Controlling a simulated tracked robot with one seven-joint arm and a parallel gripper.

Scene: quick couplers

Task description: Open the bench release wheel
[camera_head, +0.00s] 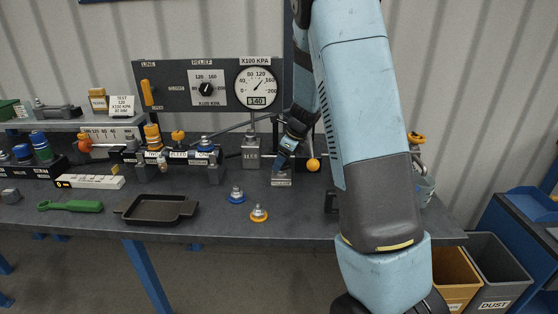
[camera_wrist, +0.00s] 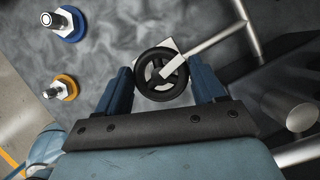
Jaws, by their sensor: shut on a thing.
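The release wheel (camera_wrist: 148,91) is a small black handwheel with a pale bar lying over its right side, in the wrist view. My gripper (camera_wrist: 162,80) has one blue finger on each side of it and is shut on its rim. In the head view my gripper (camera_head: 283,166) points down at a small grey labelled block (camera_head: 281,180) on the bench. The wheel itself is hidden there by the fingers.
A blue-ringed coupler (camera_head: 237,196) and an orange-ringed coupler (camera_head: 259,213) stand on the bench in front. A dark tray (camera_head: 157,209) and green wrench (camera_head: 70,206) lie left. A grey block labelled SETS (camera_head: 251,152) and a lever with an orange knob (camera_head: 313,165) are close by.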

